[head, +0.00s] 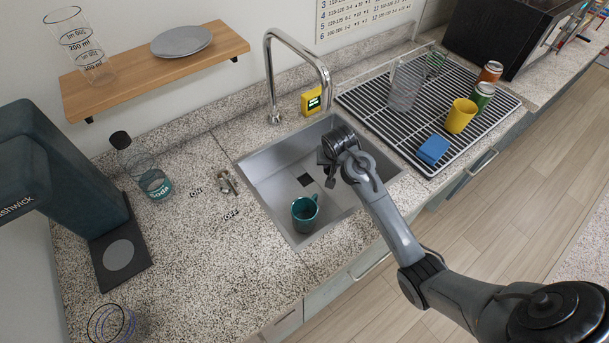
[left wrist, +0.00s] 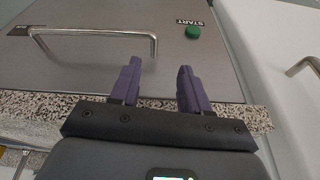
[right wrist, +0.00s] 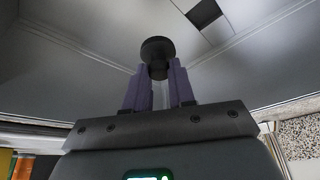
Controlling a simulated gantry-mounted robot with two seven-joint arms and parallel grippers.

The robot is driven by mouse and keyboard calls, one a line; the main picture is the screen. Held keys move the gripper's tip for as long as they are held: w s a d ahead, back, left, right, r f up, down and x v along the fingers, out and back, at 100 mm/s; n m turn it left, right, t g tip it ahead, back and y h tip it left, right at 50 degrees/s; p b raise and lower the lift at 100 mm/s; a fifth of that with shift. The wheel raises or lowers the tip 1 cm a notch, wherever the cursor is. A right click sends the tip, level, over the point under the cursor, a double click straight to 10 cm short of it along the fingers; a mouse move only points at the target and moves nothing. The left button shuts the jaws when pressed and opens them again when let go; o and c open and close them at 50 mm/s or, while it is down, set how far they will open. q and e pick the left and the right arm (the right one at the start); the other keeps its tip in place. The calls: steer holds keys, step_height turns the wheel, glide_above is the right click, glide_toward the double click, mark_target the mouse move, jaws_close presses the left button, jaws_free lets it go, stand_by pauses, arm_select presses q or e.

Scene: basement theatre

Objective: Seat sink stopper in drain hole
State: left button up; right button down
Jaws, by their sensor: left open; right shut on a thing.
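The dark round stopper (right wrist: 157,48) is held at the tips of my right gripper (right wrist: 158,76), whose purple fingers are shut on its stem. In the head view my right gripper (head: 327,168) is over the right part of the steel sink (head: 265,190); the stopper cannot be clearly made out there. The drain hole, a dark square (head: 306,180), lies in the sink floor left of the gripper. It also shows in the right wrist view (right wrist: 204,14), up and right of the stopper and apart from it. My left gripper (left wrist: 158,75) is open and empty, facing a grey front with a handle.
A teal mug (head: 305,213) stands in the sink near its front left. The faucet (head: 272,75) arches over the back. A rack (head: 375,118) with glasses, cans, a yellow cup and a blue sponge (head: 433,149) is to the right. A soda glass (head: 155,182) stands left.

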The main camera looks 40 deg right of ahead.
steer(key=w+a+f, duration=0.1)
steer(key=w, duration=0.1)
steer(key=w+a+f, duration=0.3)
steer(key=w+f, duration=0.1)
steer(key=shift+w+a, duration=0.35)
steer(key=shift+a, duration=0.05)
step_height(320, 180, down, 3)
steer(key=shift+f+p, duration=0.15)
steer(key=shift+p, duration=0.4)
steer(key=shift+f, duration=0.3)
steer(key=shift+f, duration=0.15)
steer(key=c, duration=0.9)
jaws_free()
steer(key=shift+c, duration=0.2)
